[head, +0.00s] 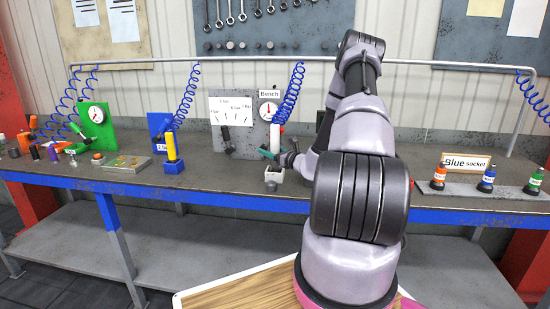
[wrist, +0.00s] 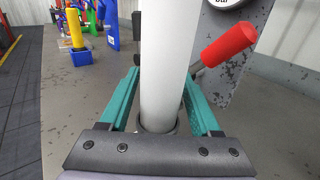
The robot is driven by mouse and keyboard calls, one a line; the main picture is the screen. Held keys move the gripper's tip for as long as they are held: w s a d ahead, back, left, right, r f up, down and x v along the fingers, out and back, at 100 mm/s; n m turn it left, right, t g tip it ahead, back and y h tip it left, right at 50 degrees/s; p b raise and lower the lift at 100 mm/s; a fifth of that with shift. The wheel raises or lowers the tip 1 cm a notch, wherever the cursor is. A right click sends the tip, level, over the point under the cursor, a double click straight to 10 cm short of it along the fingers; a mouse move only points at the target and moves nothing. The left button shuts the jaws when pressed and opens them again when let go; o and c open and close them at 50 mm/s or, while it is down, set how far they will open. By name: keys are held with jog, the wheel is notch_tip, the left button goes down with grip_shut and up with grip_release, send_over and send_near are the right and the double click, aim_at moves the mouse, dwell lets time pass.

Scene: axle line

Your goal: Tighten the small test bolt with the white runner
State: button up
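The white runner (head: 274,138) stands upright in a small pale holder (head: 274,175) on the bench, under a coiled blue hose. My gripper (head: 287,153) is beside it, with its teal fingers reaching in from the right. In the wrist view, the white runner (wrist: 166,60) rises between the two teal fingers (wrist: 160,90). Gaps show on both sides near the finger bases, so the fingers look open around it. The fingertips are partly hidden by the runner. I cannot make out the small test bolt for certain.
A red-handled lever (wrist: 228,45) is close to the right finger. A yellow runner (head: 171,146) stands in a blue holder to the left. Orange, blue (head: 487,180) and green sockets stand at right by the "Blue socket" sign (head: 465,167). A green gauge panel (head: 96,128) stands far left.

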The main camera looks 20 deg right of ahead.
grip_shut()
dwell(1.2)
